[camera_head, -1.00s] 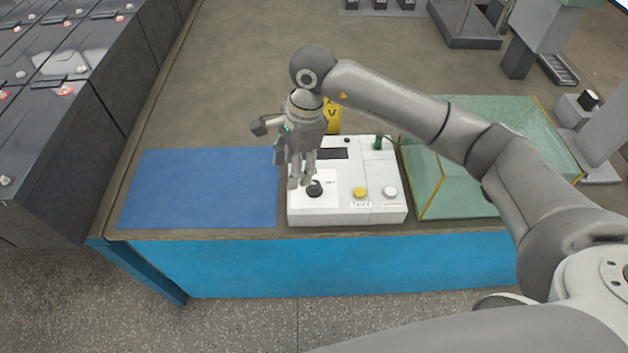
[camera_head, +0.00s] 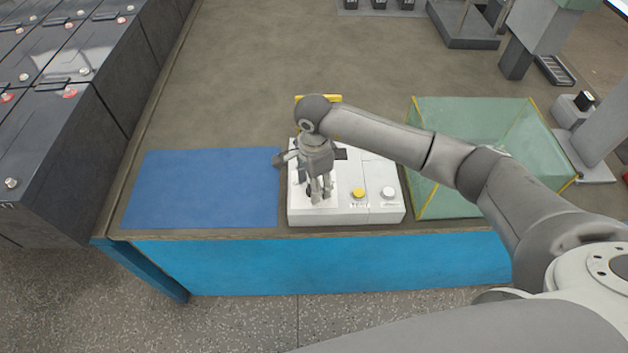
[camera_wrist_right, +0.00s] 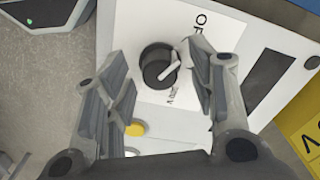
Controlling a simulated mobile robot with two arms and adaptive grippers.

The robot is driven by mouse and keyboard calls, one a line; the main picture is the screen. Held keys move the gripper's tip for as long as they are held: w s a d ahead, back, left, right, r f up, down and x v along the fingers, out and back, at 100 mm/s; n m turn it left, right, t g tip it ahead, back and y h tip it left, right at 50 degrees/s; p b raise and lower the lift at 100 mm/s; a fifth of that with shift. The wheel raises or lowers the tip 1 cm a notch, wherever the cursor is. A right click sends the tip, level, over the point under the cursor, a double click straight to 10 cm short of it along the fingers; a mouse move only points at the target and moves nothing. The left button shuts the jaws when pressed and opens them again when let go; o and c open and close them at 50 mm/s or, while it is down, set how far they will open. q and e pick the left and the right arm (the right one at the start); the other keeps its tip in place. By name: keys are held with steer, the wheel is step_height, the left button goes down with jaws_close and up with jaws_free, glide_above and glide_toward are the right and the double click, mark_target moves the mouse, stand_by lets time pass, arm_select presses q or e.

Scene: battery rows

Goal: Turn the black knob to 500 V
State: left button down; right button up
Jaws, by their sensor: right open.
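The black knob (camera_wrist_right: 157,64) sits on the white panel of the tester box (camera_head: 347,212). In the right wrist view it has a pale pointer, and part of a printed label shows beside it. My right gripper (camera_head: 322,198) is over the box's left part in the head view and mostly hides the knob there. In the right wrist view the open fingers of the right gripper (camera_wrist_right: 166,82) stand on either side of the knob, and no contact is clear. My left gripper is not in view.
A yellow button (camera_head: 358,193) and a white button (camera_head: 389,193) are right of the knob. A blue mat (camera_head: 200,188) lies left of the box. A green transparent case (camera_head: 480,190) stands to its right. Dark batteries (camera_head: 60,130) are at far left.

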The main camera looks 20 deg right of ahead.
steer(key=shift+f, duration=0.15)
steer(key=c, duration=1.1)
steer(key=shift+o, duration=0.2)
